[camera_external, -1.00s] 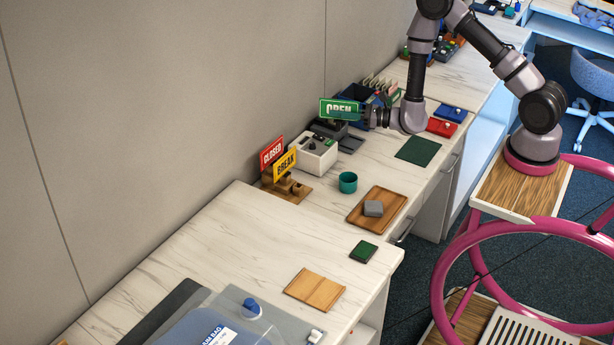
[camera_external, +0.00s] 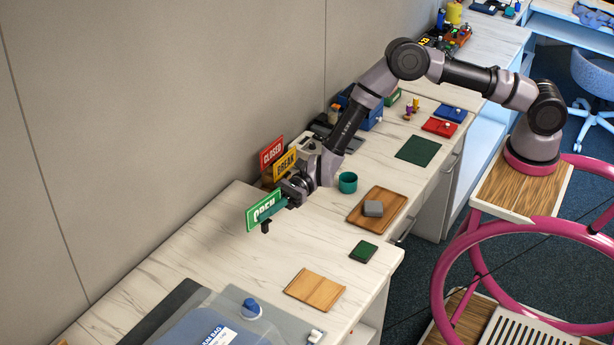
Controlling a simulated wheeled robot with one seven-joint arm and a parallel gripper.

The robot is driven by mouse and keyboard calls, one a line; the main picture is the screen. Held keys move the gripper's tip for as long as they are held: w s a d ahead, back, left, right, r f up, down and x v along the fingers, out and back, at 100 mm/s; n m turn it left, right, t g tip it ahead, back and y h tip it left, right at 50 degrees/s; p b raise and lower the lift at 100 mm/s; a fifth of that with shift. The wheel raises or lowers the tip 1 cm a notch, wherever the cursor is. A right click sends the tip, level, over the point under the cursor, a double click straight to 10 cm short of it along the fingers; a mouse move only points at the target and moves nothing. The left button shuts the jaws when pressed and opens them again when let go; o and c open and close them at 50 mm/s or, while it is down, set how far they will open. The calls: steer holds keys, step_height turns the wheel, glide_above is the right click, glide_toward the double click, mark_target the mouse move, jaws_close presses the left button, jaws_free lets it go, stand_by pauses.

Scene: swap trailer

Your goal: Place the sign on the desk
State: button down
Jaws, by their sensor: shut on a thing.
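A green OPEN sign (camera_external: 264,210) is held in my gripper (camera_external: 279,206), which is shut on it. The sign is upright and appears to be above the left part of the white marbled desk (camera_external: 215,243). I cannot tell how high it is. A red CLOSED sign (camera_external: 271,152) and a yellow BREAK sign (camera_external: 284,165) stand behind my gripper near the wall.
A teal cup (camera_external: 348,182) and a wooden tray (camera_external: 361,221) with a grey block (camera_external: 373,208) are right of my wrist. The desk's left part is bare.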

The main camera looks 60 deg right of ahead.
steer(key=shift+s+a+g, duration=0.2)
steer(key=shift+a, duration=0.3)
steer(key=shift+s+a+g, duration=0.2)
steer(key=shift+a, duration=0.25)
steer(key=shift+f, duration=4.85)
steer(key=shift+f, duration=0.2)
steer(key=c, duration=1)
jaws_free()
steer(key=shift+d, duration=0.35)
steer(key=d, duration=0.3)
steer(key=s+d, duration=0.1)
steer(key=d, duration=0.6)
steer(key=shift+s+f, duration=0.2)
steer(key=shift+f, duration=0.1)
